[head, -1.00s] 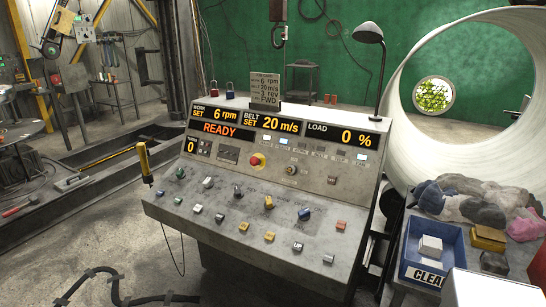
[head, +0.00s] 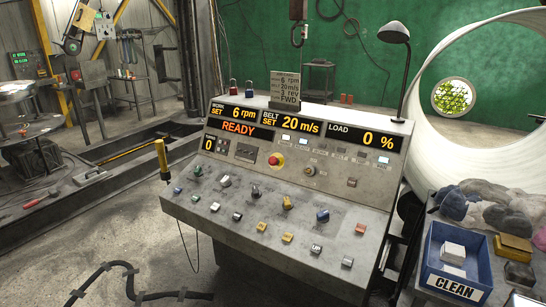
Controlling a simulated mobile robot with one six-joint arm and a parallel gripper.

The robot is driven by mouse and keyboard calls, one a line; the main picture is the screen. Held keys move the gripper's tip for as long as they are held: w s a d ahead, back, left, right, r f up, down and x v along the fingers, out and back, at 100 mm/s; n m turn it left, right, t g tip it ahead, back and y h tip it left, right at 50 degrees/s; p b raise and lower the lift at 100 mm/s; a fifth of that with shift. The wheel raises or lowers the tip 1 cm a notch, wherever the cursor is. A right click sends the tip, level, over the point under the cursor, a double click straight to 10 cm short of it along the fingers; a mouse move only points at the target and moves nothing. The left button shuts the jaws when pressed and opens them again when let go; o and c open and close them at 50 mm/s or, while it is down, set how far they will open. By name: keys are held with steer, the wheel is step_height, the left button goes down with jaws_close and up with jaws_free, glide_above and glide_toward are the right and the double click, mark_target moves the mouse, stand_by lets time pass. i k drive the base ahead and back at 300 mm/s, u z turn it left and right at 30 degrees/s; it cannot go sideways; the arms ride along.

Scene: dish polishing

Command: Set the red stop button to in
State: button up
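The red stop button (head: 273,161) is a small red mushroom head on a yellow base. In the head view it sits on the sloped upper panel of the grey control console (head: 290,262), below the lit displays. It is too small here to tell whether it is pressed in or out. My gripper is not in view.
The console has several other knobs and switches, including a blue knob (head: 322,215) and a yellow-handled lever (head: 162,160) at its left. A blue CLEAN bin (head: 484,263) stands at the right. A black cable (head: 103,275) lies on the floor at front left.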

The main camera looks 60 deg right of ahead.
mark_target(272, 160)
steer(key=u, duration=0.05)
steer(key=i, duration=1)
steer(key=z, duration=0.05)
